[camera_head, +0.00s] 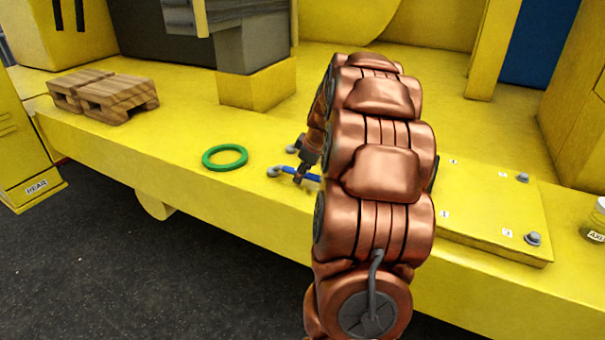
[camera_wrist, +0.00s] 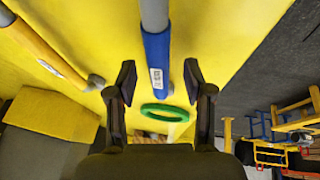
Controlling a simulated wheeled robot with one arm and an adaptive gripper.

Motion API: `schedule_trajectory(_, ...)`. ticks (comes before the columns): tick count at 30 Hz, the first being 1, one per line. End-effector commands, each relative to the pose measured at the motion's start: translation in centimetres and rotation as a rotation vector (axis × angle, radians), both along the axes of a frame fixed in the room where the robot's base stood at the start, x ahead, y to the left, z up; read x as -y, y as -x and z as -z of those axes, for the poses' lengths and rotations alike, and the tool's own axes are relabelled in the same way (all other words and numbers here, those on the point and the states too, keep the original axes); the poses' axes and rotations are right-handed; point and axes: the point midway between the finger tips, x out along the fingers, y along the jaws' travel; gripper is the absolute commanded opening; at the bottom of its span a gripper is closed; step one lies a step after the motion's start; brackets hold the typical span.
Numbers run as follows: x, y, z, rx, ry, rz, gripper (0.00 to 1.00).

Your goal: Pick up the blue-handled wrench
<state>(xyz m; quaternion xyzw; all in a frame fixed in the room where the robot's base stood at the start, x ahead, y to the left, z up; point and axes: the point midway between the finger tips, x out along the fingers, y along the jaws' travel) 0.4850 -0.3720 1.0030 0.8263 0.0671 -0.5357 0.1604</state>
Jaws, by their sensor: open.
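The blue-handled wrench (camera_wrist: 157,52) lies on the yellow deck. In the wrist view its blue handle with a white label runs between my two fingers, with a gap on each side. In the head view a short stretch of the blue handle (camera_head: 312,177) and a grey end (camera_head: 274,171) show; my arm hides the rest. My gripper (camera_wrist: 159,78) is open and empty, its fingertips on either side of the handle near its end. In the head view my gripper (camera_head: 303,172) is over the wrench, partly hidden by my arm.
A yellow-handled tool (camera_wrist: 48,50) lies close by on the left in the wrist view. A green ring (camera_head: 225,158) lies left of the wrench. Wooden blocks (camera_head: 118,97) sit farther left. A bolted yellow plate (camera_head: 490,225) is right of my arm. The deck's front edge is near.

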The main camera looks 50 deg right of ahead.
Motion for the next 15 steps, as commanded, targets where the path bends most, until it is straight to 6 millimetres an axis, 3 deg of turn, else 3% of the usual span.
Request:
schedule_trajectory(6,0.1,-0.9,1.7,0.001,0.0,0.0,0.52)
schedule_trajectory(12,0.2,-0.9,1.8,0.002,0.002,-0.001,0.52)
schedule_trajectory(15,0.2,-0.9,1.8,0.002,0.002,-0.001,0.42)
